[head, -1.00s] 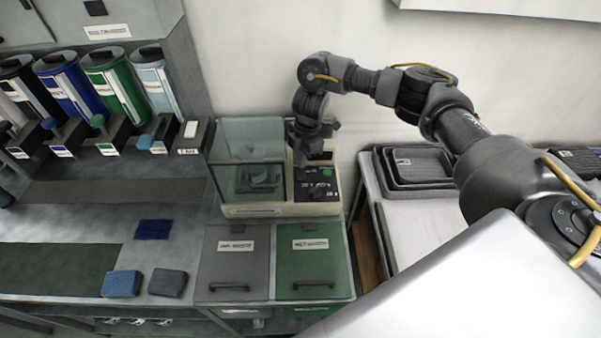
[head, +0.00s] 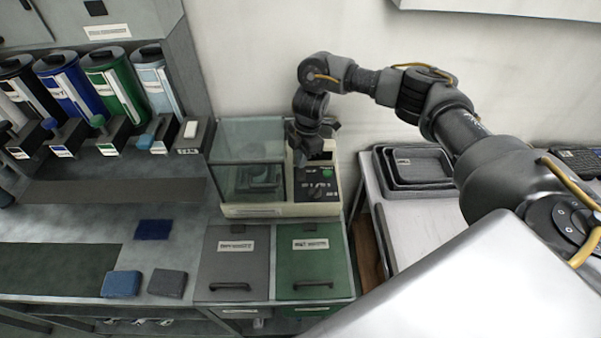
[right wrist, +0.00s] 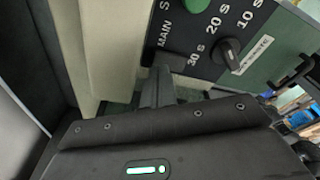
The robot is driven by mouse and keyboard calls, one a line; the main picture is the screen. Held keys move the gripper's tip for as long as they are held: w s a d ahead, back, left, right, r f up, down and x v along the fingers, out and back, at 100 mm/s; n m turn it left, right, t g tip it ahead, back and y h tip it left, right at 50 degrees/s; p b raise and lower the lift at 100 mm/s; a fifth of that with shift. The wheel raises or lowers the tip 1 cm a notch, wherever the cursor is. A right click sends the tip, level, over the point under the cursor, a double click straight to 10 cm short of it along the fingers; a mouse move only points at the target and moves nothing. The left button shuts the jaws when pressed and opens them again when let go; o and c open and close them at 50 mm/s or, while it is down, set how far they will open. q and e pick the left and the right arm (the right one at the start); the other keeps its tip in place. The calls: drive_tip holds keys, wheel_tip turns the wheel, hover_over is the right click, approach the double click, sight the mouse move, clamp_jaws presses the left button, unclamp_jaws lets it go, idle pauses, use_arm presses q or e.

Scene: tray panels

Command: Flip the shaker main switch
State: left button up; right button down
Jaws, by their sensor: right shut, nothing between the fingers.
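The shaker is a cream machine (head: 270,210) with a clear-walled box at its left and a dark control panel (head: 318,190) at its right. In the right wrist view the panel (right wrist: 200,45) carries the label MAIN, time marks of 30, 20 and 10 seconds, a dark knob (right wrist: 228,50) and a green button (right wrist: 195,4). My right gripper (head: 312,150) is over the back of the panel. In the right wrist view its fingers (right wrist: 158,85) are shut and empty, close by the MAIN label. The main switch is not clearly distinguishable there; the fingertips may cover it. My left gripper is out of view.
A grey-lidded bin (head: 232,262) and a green-lidded bin (head: 311,262) are in front of the shaker. Coloured dispensers (head: 110,85) stand at the left. Stacked grey trays (head: 415,180) lie on the right table. The wall is close behind the shaker.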

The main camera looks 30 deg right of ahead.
drive_tip(key=shift+f+b, duration=0.5)
drive_tip(key=shift+f, duration=0.45)
idle(0.6)
wheel_tip(320, 180, up, 7)
drive_tip(key=p, duration=0.7)
drive_tip(key=shift+r, duration=0.15)
idle(0.4)
drive_tip(key=shift+s, duration=0.1)
